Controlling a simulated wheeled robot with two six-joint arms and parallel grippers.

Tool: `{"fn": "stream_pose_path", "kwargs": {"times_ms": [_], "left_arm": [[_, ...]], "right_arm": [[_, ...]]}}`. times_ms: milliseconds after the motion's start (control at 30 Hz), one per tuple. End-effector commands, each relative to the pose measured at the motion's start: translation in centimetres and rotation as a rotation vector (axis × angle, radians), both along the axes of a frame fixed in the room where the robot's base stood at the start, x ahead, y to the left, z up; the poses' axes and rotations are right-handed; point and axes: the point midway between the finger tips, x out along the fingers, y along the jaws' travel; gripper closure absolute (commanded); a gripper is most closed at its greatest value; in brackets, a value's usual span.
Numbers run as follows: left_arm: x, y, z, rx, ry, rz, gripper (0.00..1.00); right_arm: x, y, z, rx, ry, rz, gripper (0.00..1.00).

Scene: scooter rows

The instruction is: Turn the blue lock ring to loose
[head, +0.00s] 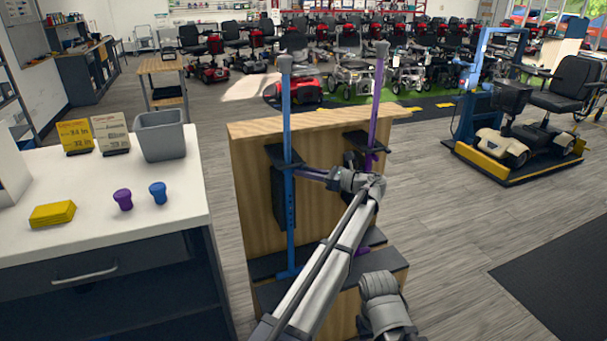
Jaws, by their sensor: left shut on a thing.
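A blue pole (288,115) with a grey top stands upright in front of a wooden panel, passing through a dark bracket. The blue lock ring (289,169) is on this pole just below the bracket; it is small and mostly covered, so its loose or tight setting cannot be read. My left gripper (300,172) reaches in from the right side of the pole, its fingers pointing left and shut at the ring. A similar purple pole (378,95) stands to the right, partly hidden by my arm.
A white counter (80,225) at left holds a grey bin (161,135), a purple piece (122,199), a blue piece (158,192), a yellow stack (52,214) and price signs. A scooter on a lift platform (515,165) stands at right. The floor between is clear.

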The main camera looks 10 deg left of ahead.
Motion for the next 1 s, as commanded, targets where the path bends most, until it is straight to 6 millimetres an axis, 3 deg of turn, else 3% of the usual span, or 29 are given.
{"fn": "stream_pose_path", "kwargs": {"times_ms": [667, 700, 933, 1000], "left_arm": [[0.24, 0.04, 0.00, 0.000, 0.000, 0.051, 1.00], [0.24, 0.04, 0.00, 0.000, 0.000, 0.051, 0.76], [0.26, 0.02, 0.00, 0.000, 0.000, 0.051, 0.50], [0.25, 0.01, 0.00, 0.000, 0.000, 0.050, 0.50]], "right_arm": [[0.00, 0.00, 0.00, 0.000, 0.000, 0.000, 0.50], [0.00, 0.00, 0.00, 0.000, 0.000, 0.000, 0.50], [0.00, 0.00, 0.00, 0.000, 0.000, 0.000, 0.50], [0.00, 0.00, 0.00, 0.000, 0.000, 0.000, 0.50]]}}
